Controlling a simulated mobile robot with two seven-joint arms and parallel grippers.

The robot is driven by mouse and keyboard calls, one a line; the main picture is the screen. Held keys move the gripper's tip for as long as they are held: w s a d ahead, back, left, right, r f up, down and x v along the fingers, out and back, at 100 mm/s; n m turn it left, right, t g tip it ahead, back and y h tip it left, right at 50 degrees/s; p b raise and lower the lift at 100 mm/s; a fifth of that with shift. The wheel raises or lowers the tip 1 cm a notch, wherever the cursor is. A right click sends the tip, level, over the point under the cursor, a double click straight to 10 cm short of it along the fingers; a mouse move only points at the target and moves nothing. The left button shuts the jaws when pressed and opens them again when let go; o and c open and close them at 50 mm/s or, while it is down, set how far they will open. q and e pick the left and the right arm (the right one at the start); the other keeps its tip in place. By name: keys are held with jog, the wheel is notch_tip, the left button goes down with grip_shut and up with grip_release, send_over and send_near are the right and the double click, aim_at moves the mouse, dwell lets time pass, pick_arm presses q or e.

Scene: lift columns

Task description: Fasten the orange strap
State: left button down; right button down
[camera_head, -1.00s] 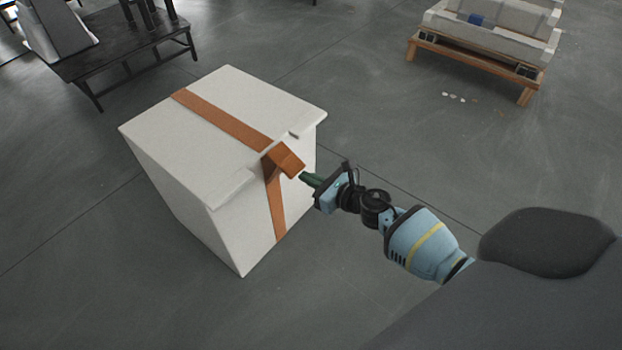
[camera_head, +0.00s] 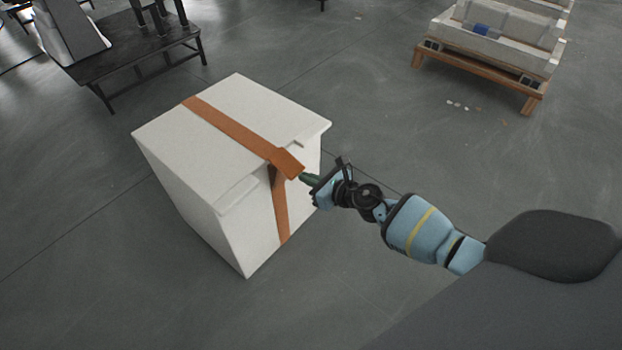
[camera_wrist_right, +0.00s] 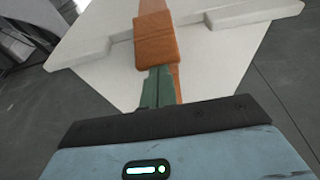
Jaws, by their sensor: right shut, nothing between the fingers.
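A white box (camera_head: 170,140) stands on the floor, with the orange strap (camera_head: 232,125) running across its top and down its front side (camera_head: 280,210). A thicker orange end piece (camera_head: 287,163) of the strap sits at the box's top front edge. My right gripper (camera_head: 304,178) has its green fingers shut and empty, with the tips at this end piece. In the right wrist view the shut fingers (camera_wrist_right: 157,88) point at the orange end piece (camera_wrist_right: 156,50); whether they touch it I cannot tell. My left gripper is not in view.
A dark table (camera_head: 125,48) stands at the back left. A wooden pallet (camera_head: 480,67) with pale blocks stands at the back right. Small scraps (camera_head: 460,106) lie on the floor near it. The grey floor around the box is mostly clear.

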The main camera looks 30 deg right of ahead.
aim_at(298, 171)
jog(key=shift+w+a+r+p, duration=0.2)
jog(key=shift+w+r+p, duration=0.15)
jog(key=shift+w+r, duration=0.15)
jog(key=shift+w+a+r+p, duration=0.15)
jog(key=shift+w+r+p, duration=0.15)
jog(key=shift+w+r, duration=0.15)
jog(key=shift+w+a+r, duration=0.2)
jog(key=shift+w+r, duration=0.1)
jog(key=shift+w, duration=0.15)
jog(key=shift+w+a+r, duration=0.15)
jog(key=shift+w+r, duration=0.1)
jog(key=shift+w, duration=0.2)
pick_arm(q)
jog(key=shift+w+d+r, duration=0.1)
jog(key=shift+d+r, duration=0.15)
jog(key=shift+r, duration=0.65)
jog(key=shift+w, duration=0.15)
pick_arm(e)
jog(key=shift+r, duration=0.1)
